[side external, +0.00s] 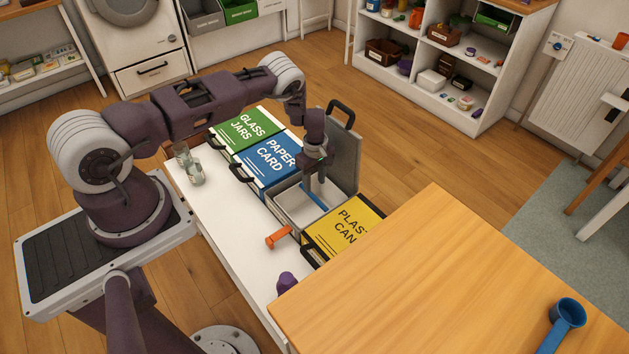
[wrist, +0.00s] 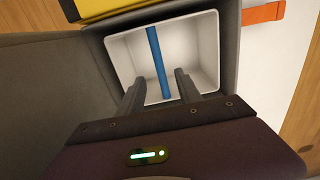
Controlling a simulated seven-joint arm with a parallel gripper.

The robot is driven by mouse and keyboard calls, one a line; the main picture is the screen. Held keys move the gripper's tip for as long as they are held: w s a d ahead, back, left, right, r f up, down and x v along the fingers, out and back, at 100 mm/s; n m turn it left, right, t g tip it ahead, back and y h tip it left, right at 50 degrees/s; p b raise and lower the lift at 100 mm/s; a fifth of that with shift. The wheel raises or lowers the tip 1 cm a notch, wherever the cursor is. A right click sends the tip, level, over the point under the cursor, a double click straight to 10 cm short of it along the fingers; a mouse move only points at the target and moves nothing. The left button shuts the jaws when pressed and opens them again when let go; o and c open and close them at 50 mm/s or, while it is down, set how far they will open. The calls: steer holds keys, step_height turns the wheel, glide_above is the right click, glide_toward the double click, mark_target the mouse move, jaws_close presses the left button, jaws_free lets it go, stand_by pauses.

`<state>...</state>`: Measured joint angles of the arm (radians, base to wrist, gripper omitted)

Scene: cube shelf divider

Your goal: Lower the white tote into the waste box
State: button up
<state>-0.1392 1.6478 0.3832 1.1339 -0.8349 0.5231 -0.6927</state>
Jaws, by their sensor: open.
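The white tote (side external: 294,208) sits inside the grey waste box (side external: 277,194), whose lid (side external: 345,150) stands open. In the wrist view the tote (wrist: 205,50) is a white open bin with a blue bar (wrist: 156,50) across it. The bar also shows in the side view (side external: 313,193). My gripper (side external: 317,188) is over the box, pointing down. In the wrist view my gripper (wrist: 158,86) has its fingers apart, one on each side of the bar, with visible gaps. Whether the tote rests on the box's floor is hidden.
Blue (side external: 270,160) and green (side external: 243,133) lidded boxes stand on one side, a yellow one (side external: 345,228) on the other. An orange item (side external: 278,237), glass jars (side external: 188,163) and a purple item (side external: 287,283) are on the white counter. A wooden table (side external: 450,270) is close by.

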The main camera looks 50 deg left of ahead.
step_height(320, 180, up, 10)
stand_by(0.6)
steer(key=s+d+r+m+t+h, duration=0.1)
steer(key=d+r+m, duration=0.3)
steer(key=r, duration=1.1)
steer(key=s+d+r+m+t, duration=0.1)
steer(key=d+r+m+t, duration=0.35)
steer(key=r, duration=1.15)
steer(key=s+d+r+m+g, duration=0.2)
steer(key=s+d+r, duration=0.4)
steer(key=s+r, duration=0.4)
steer(key=s+d+r+m+t+y, duration=0.1)
steer(key=s+m, duration=0.6)
steer(key=s, duration=1.2)
steer(key=shift+s+d+r+t, duration=0.25)
steer(key=shift+d+r+t, duration=0.3)
steer(key=shift+t, duration=0.1)
